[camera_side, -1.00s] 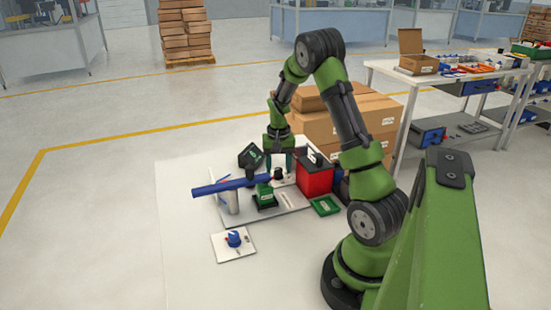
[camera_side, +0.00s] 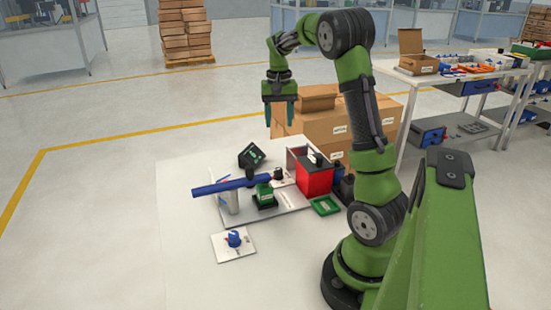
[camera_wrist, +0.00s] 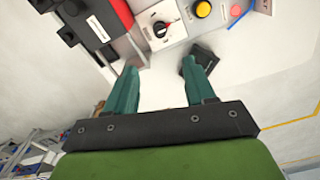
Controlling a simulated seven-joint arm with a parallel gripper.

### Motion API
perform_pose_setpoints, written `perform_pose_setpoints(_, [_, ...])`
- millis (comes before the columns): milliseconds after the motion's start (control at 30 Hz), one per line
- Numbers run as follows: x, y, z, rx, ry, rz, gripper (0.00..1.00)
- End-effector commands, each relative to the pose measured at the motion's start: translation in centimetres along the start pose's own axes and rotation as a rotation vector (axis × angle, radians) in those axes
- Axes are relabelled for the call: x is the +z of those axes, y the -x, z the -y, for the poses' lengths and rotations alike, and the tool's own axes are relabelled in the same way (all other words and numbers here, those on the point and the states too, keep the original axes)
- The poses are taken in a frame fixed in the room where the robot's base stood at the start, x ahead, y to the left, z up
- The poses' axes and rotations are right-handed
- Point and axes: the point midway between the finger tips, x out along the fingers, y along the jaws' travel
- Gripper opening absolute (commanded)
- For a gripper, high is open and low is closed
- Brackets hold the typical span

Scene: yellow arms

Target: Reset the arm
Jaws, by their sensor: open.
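My green gripper (camera_side: 281,110) is raised well above the white table, in front of the stacked cardboard boxes in the side view. Its two teal fingers point down and stand apart with nothing between them. They also show in the wrist view (camera_wrist: 162,88), spread open below the board. My arm is upright, bent at the elbow with the forearm reaching left. The board (camera_side: 290,205) below carries a red box (camera_side: 316,181), a long blue bar (camera_side: 222,186) and a small green-and-black block (camera_side: 264,197). The gripper touches none of them.
A black box (camera_side: 251,156) lies tilted behind the board. A white plate with a blue knob (camera_side: 234,239) lies in front, and a green tray (camera_side: 325,206) to the right. Cardboard boxes (camera_side: 340,125) stand behind the table. The air around the gripper looks clear.

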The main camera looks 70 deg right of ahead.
Motion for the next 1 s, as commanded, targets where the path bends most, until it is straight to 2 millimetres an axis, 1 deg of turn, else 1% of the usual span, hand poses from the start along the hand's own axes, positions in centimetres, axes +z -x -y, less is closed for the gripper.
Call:
perform_pose_setpoints(267, [-0.1,0.0,0.0,0.001,-0.003,-0.005,0.54])
perform_pose_setpoints(333, [-0.2,-0.4,0.0,-0.001,-0.007,-0.015,0.54])
perform_pose_setpoints(400, [0.6,-1.2,0.2,-0.012,-0.004,-0.014,0.54])
perform_pose_setpoints(467, [2.0,-1.1,1.1,-0.041,0.015,-0.029,0.54])
perform_pose_setpoints(567, [5.6,-0.1,3.5,-0.108,0.081,-0.070,0.54])
perform_pose_setpoints(600, [7.2,0.3,4.5,-0.138,0.113,-0.089,0.54])
perform_pose_setpoints(667, [9.9,1.1,5.9,-0.184,0.164,-0.118,0.54])
perform_pose_setpoints(700, [11.8,1.5,6.7,-0.214,0.201,-0.139,0.54])
perform_pose_setpoints(767, [14.9,2.2,7.8,-0.261,0.260,-0.170,0.54])
perform_pose_setpoints(800, [16.9,2.6,8.4,-0.293,0.300,-0.191,0.54])
perform_pose_setpoints(867, [20.0,3.1,9.0,-0.339,0.361,-0.223,0.54])
perform_pose_setpoints(900, [22.0,3.3,9.3,-0.368,0.402,-0.243,0.54])
perform_pose_setpoints(1000, [26.2,3.6,9.4,-0.434,0.497,-0.291,0.54])
